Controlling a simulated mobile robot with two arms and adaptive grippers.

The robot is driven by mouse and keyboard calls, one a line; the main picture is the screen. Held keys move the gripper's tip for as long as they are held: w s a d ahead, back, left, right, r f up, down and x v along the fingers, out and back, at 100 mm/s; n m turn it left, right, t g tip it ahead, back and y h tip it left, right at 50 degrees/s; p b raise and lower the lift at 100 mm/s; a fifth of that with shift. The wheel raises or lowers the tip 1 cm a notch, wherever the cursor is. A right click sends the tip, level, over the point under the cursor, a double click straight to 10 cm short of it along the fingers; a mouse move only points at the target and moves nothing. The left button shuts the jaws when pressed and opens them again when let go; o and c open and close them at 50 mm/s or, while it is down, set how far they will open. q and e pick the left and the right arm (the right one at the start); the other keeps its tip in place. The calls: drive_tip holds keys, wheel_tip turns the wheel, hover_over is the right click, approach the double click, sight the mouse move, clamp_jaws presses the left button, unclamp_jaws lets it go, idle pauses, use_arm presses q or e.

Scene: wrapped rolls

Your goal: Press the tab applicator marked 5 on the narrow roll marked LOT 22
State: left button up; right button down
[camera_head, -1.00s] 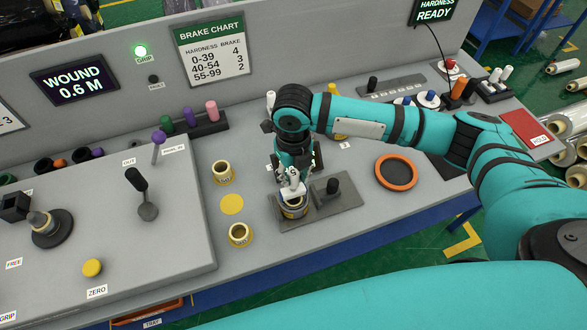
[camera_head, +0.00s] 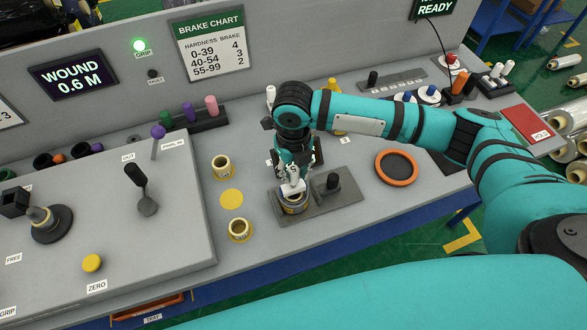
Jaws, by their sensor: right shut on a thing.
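My right gripper (camera_head: 291,177) points down over the dark fixture plate (camera_head: 320,206) and is shut on a small white block, which looks like the tab applicator (camera_head: 293,189); no number is readable on it. The block is right over a short roll (camera_head: 295,208) seated in the fixture's left part, and it seems to touch the roll's top. The marking on this roll is too small to read. Two more short cream-and-yellow rolls stand left of the fixture, one farther back (camera_head: 222,168) and one nearer (camera_head: 239,230). My left gripper is out of view.
A yellow disc (camera_head: 231,198) lies between the two loose rolls. A raised control panel (camera_head: 110,235) with levers fills the left.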

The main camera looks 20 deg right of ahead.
drive_tip(key=shift+f, duration=0.65)
drive_tip(key=shift+s, duration=0.1)
idle(1.3)
drive_tip(key=shift+f, duration=0.15)
idle(0.7)
wheel_tip(320, 180, up, 6)
drive_tip(key=p, duration=0.6)
drive_tip(key=shift+r+p, duration=0.35)
drive_tip(key=shift+r, duration=0.75)
